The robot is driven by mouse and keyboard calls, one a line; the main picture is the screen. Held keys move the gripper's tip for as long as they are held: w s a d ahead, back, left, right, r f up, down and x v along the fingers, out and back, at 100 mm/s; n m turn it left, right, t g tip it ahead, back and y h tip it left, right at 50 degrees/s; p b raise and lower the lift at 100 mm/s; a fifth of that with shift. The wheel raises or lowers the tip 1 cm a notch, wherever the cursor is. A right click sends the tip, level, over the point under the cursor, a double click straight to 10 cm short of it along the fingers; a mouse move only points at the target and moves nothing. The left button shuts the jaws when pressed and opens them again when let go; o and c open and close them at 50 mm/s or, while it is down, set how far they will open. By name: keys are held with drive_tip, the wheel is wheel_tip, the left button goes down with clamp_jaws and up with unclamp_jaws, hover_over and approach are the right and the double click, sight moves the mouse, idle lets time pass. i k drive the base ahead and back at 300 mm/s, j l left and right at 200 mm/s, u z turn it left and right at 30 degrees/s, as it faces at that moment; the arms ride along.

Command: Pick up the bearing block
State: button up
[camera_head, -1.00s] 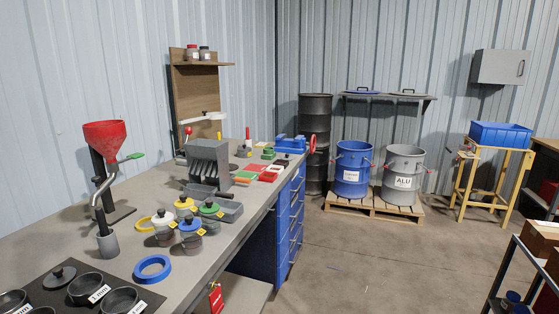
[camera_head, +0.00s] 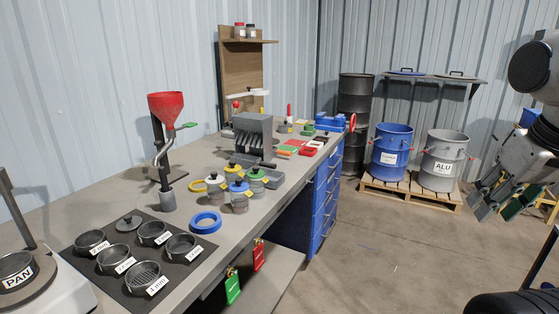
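I cannot pick out a bearing block for certain in the head view. A grey slotted metal block (camera_head: 253,132) stands on the workbench (camera_head: 150,215), but I cannot tell that it is the bearing block. My gripper (camera_head: 503,206) hangs at the right edge of the head view, over the floor and well away from the bench. Its fingers point down and to the left and stand apart, with dark green on the inner side of one. No object shows between them.
Lidded jars (camera_head: 239,197), a blue ring (camera_head: 205,222), sieve pans (camera_head: 143,278) and a red funnel (camera_head: 165,105) crowd the bench. Blue drawers (camera_head: 325,205) stand beneath it. A blue drum (camera_head: 391,152) and a grey drum (camera_head: 441,162) stand on a pallet (camera_head: 410,194). The middle floor is clear.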

sight(309, 130)
drive_tip(key=i+l+u, duration=0.25)
drive_tip(key=u, duration=0.2)
drive_tip(key=i+l+u, duration=0.5)
drive_tip(key=l, duration=0.25)
drive_tip(key=i+l+u, duration=0.1)
drive_tip(key=i+l, duration=0.2)
drive_tip(key=i+l+u, duration=0.15)
drive_tip(key=l, duration=0.35)
drive_tip(key=i+l+u, duration=0.1)
drive_tip(key=l, duration=0.3)
drive_tip(key=i+l+u, duration=0.1)
drive_tip(key=l, duration=0.35)
drive_tip(key=i+l+u, duration=0.1)
drive_tip(key=l, duration=0.3)
drive_tip(key=i+l, duration=0.1)
drive_tip(key=l, duration=0.3)
drive_tip(key=i+l, duration=0.15)
drive_tip(key=l, duration=0.2)
drive_tip(key=i+l, duration=0.1)
drive_tip(key=l, duration=0.3)
drive_tip(key=i+l, duration=0.15)
drive_tip(key=l, duration=0.2)
drive_tip(key=i+l, duration=0.1)
drive_tip(key=l, duration=0.3)
